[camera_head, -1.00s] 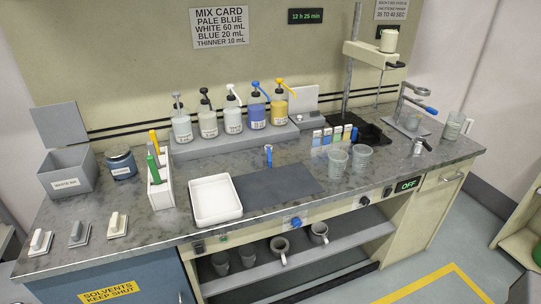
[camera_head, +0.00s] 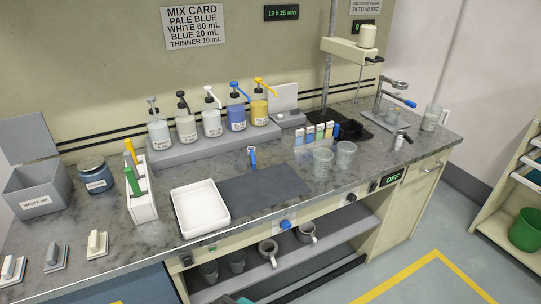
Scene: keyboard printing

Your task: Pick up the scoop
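I cannot clearly make out a scoop in this view. A white holder (camera_head: 143,208) on the left of the counter carries upright tools, one with a green handle (camera_head: 133,181) and one with a yellow handle (camera_head: 129,150); their lower ends are hidden. A small blue-topped item (camera_head: 252,158) stands at the back edge of the dark mat (camera_head: 262,188). My gripper is not in view.
A white tray (camera_head: 200,207) sits left of the mat. Two clear cups (camera_head: 323,161) stand right of it. Pump bottles (camera_head: 212,124) line the back. A grey waste ink box (camera_head: 38,190) is far left. A green bucket (camera_head: 524,230) is on the right shelf unit.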

